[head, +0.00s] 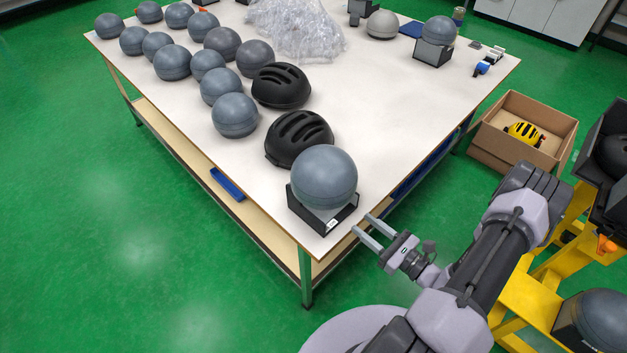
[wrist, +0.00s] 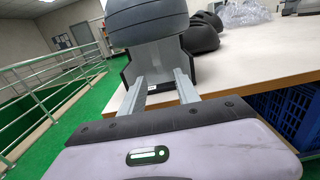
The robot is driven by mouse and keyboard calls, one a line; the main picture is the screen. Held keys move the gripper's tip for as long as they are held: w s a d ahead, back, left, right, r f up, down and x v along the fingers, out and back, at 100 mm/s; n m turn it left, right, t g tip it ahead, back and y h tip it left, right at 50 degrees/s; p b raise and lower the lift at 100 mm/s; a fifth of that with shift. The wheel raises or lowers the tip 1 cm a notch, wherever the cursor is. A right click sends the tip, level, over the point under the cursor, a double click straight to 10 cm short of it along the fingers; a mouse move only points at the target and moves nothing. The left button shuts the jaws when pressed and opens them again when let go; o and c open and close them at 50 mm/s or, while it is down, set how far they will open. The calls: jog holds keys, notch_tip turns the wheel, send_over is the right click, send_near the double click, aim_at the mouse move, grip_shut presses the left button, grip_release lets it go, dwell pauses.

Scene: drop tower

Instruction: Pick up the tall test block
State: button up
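A dark block (head: 308,212) with a small white label stands at the table's near corner, with a grey rounded headform (head: 324,176) resting on it. I cannot tell for sure that this is the tall test block. My gripper (head: 364,224) is open and empty, just off the table edge to the right of the block, its two fingers pointing at it. In the wrist view the block (wrist: 162,60) shows straight ahead between the open fingers (wrist: 160,80), with the headform (wrist: 146,20) above. Contact between fingers and block is not visible.
Black helmets (head: 299,138) and several grey headforms (head: 235,115) line the table's left side. Clear plastic wrap (head: 295,28) lies at the back. A similar headform on a block (head: 433,51) stands back right. A cardboard box (head: 523,130) and a yellow stand (head: 527,302) are right.

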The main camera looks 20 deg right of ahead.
jog(key=b+x, duration=0.1)
jog(key=x, duration=0.4)
jog(key=b+x, duration=0.1)
jog(key=x, duration=0.4)
jog(key=a+b+x, duration=0.1)
jog(key=b+x, duration=0.1)
jog(key=x, duration=0.3)
jog(key=shift+w+a, duration=0.15)
jog(key=shift+w, duration=0.05)
grip_shut()
dwell(0.6)
